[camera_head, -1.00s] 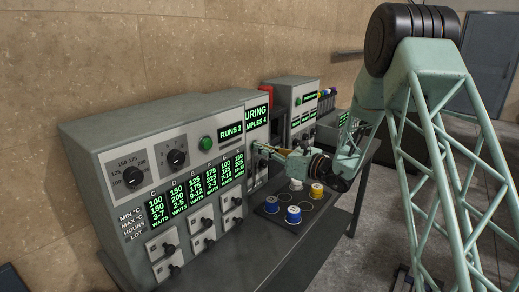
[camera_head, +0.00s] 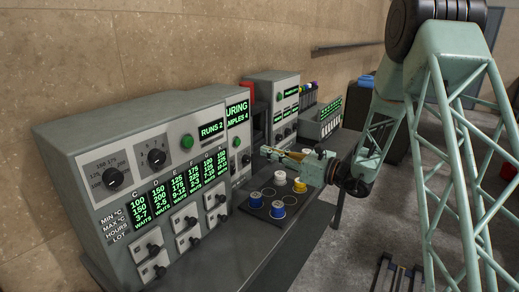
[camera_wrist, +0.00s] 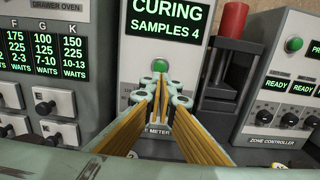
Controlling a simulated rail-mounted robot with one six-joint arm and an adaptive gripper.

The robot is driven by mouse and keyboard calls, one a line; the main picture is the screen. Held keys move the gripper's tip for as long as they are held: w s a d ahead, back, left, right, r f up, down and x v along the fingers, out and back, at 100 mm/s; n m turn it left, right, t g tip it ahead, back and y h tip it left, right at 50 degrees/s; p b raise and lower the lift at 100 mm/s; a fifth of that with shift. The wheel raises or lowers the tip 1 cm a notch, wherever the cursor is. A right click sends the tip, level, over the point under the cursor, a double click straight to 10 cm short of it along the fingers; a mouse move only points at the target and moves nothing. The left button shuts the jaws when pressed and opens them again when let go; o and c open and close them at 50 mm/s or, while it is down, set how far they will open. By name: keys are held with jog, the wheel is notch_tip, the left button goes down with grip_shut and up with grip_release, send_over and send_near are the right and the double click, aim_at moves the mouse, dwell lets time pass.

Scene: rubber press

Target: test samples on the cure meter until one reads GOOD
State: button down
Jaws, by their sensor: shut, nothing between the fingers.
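The cure meter (camera_head: 237,112) stands between the drawer oven and a red-topped unit. In the wrist view its display (camera_wrist: 165,22) reads CURING, SAMPLES 4, with a round green button (camera_wrist: 160,66) below. My gripper (camera_wrist: 158,80) is shut and empty in front of the meter, its tips just under the button in the picture. Whether they touch the meter I cannot tell. In the head view my gripper (camera_head: 264,151) points left at the meter's front. Sample cups sit on a dark tray (camera_head: 291,230): two blue (camera_head: 255,200) (camera_head: 277,210), one white (camera_head: 280,177), one yellow (camera_head: 300,185).
The drawer oven (camera_head: 80,148), with knobs, small drawers and a RUNS 2 display (camera_head: 212,129), fills the left. A dark unit with a red cylinder (camera_wrist: 235,25) and the zone controller (camera_wrist: 290,85) stand right of the meter. The bench front (camera_head: 265,255) is clear.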

jog(key=shift+v, duration=1)
jog(key=s+a+r+n+g, duration=0.3)
jog(key=s+r+n, duration=0.1)
jog(key=s, duration=0.4)
jog(key=s+a+r+n+g, duration=0.3)
jog(key=s+r, duration=0.2)
jog(key=s, duration=0.3)
jog(key=s+d+r+n+g+h, duration=0.1)
jog(key=s+n+g+h, duration=0.15)
jog(key=s, duration=0.65)
jog(key=s+d+r+n+g+h, duration=0.15)
jog(key=s+n, duration=0.25)
jog(key=s, duration=0.5)
jog(key=s+d+n+h, duration=0.2)
jog(key=s+d+n, duration=0.15)
jog(key=s, duration=0.35)
jog(key=s+d+n+h, duration=0.2)
jog(key=s+d+h, duration=0.15)
jog(key=s, duration=0.45)
jog(key=s+d+n+t+h, duration=0.2)
jog(key=s+d, duration=0.3)
jog(key=d, duration=0.3)
jog(key=s+d+n+t+h, duration=0.2)
jog(key=s+d, duration=0.3)
jog(key=d, duration=0.4)
jog(key=shift+s+r+n+h, duration=0.2)
jog(key=shift+r+n+h, duration=0.1)
jog(key=shift+n+h, duration=0.5)
